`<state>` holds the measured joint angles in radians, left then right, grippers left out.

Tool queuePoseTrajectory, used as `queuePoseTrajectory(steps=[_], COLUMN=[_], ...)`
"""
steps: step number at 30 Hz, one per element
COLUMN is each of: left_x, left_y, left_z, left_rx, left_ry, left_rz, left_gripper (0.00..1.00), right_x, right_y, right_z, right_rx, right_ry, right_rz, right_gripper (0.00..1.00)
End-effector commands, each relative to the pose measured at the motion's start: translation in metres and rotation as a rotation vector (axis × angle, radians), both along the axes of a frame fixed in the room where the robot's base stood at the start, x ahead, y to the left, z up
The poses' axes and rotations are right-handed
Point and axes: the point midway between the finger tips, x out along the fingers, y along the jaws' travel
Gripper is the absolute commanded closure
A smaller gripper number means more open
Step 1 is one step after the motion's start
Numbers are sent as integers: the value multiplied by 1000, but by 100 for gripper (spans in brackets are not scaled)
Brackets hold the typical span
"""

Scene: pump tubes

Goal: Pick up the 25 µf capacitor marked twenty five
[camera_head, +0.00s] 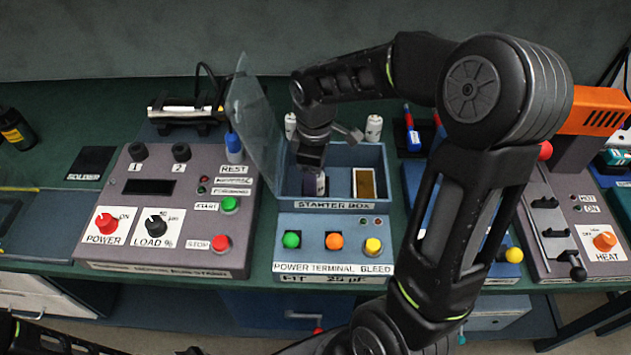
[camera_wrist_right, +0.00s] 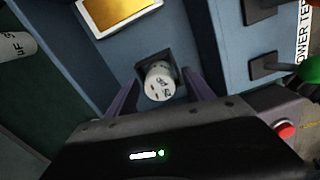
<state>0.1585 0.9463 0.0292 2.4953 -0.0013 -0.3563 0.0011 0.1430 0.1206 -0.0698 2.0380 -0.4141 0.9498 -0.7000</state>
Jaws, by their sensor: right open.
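In the wrist view, a white cylindrical capacitor (camera_wrist_right: 160,85) with small dark print stands in a square socket inside the blue starter box (camera_head: 385,165). Its print is too small to read surely. My right gripper (camera_wrist_right: 160,95) is open, with one finger on each side of this capacitor. In the head view my right gripper (camera_head: 313,180) reaches down into the left part of the box. Two white capacitors stand behind the box, one at left (camera_head: 290,127) and one at right (camera_head: 374,127). One with "µF" print shows in the wrist view (camera_wrist_right: 15,42). My left gripper is out of view.
The box's clear lid (camera_head: 255,125) stands open at its left. A gold-topped part (camera_head: 365,184) sits in the box's right side. A front label (camera_head: 320,279) reads "FIT 25 µF". A grey control panel (camera_head: 165,210) stands left; my right arm covers much of the right side.

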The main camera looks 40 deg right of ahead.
Motion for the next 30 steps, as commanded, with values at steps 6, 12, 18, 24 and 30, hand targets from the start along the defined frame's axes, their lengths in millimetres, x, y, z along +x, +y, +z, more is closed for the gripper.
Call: queuePoseTrajectory(steps=[6,12,18,24,30], left_x=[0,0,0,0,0], left_y=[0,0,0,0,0], left_z=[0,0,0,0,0], left_rx=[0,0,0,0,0], left_ry=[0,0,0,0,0], left_rz=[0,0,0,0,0], left_gripper=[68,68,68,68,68], right_x=[0,0,0,0,0], right_y=[0,0,0,0,0], right_z=[0,0,0,1,0], right_rx=[-1,-1,-1,0,-1], right_ry=[-1,-1,-1,-1,-1], right_rz=[-1,-1,-1,-1,-1], right_gripper=[39,39,45,61,77])
